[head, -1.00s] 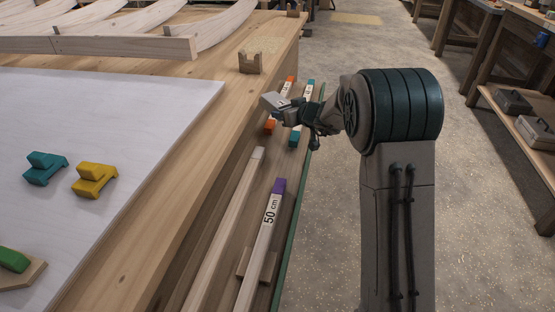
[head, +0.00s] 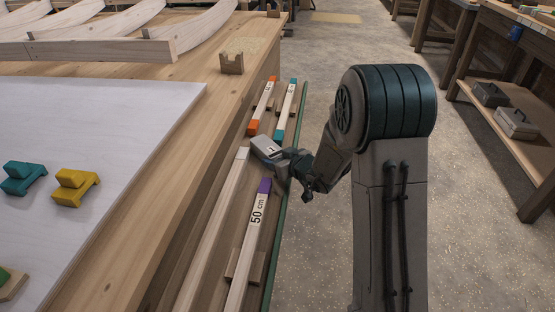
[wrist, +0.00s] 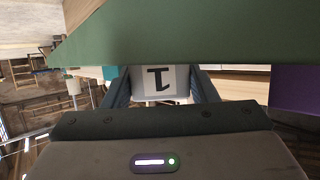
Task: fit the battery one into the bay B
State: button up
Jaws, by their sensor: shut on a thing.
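My gripper (head: 284,160) is shut on battery one (head: 265,147), a small pale grey block. In the head view it is held over the lower side shelf, near the purple end of the 50 cm stick. In the wrist view, battery one (wrist: 158,82) shows a dark figure 1 on its pale face, between the two fingers of my gripper (wrist: 160,92). Bay B cannot be made out in either view.
The shelf's green edge (wrist: 190,38) crosses close in front of the wrist camera. The 50 cm stick (head: 246,255) and a plain stick (head: 213,230) lie on the shelf. Orange-ended (head: 262,105) and teal-ended (head: 285,108) sticks lie farther along. The aisle floor (head: 345,40) is clear.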

jog(key=shift+f, duration=0.25)
jog(key=shift+f+b, duration=0.15)
jog(key=shift+b, duration=0.2)
jog(key=o, duration=1.1)
jog(key=shift+o, duration=0.2)
